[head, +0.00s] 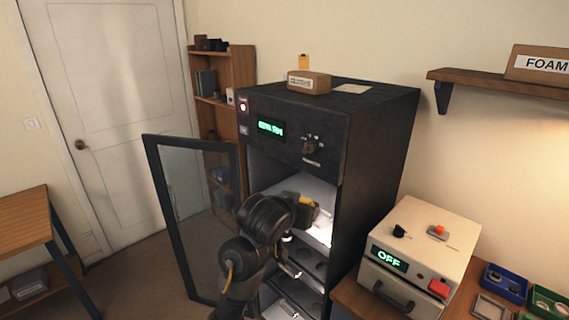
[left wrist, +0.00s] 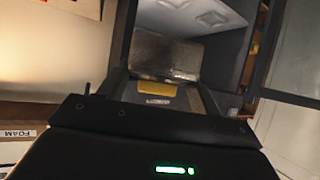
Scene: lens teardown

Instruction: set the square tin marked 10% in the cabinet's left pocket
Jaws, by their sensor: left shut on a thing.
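The cabinet (head: 388,135) is a tall black unit with its glass door (head: 185,215) swung open to the left. My left gripper (head: 303,208) reaches into its lit upper opening and is mostly hidden behind my own wrist. In the left wrist view, my left gripper (left wrist: 157,92) is shut on a grey metal tin (left wrist: 165,55) with a yellow patch (left wrist: 155,88) at its near side. The tin's marking cannot be read. I cannot tell which pocket lies under the tin, or whether it touches anything. My right gripper is not in view.
Shelves with round recesses (head: 308,260) show below the opening. A small cardboard box (head: 309,82) lies on top of the cabinet. The open door borders my arm's left side.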

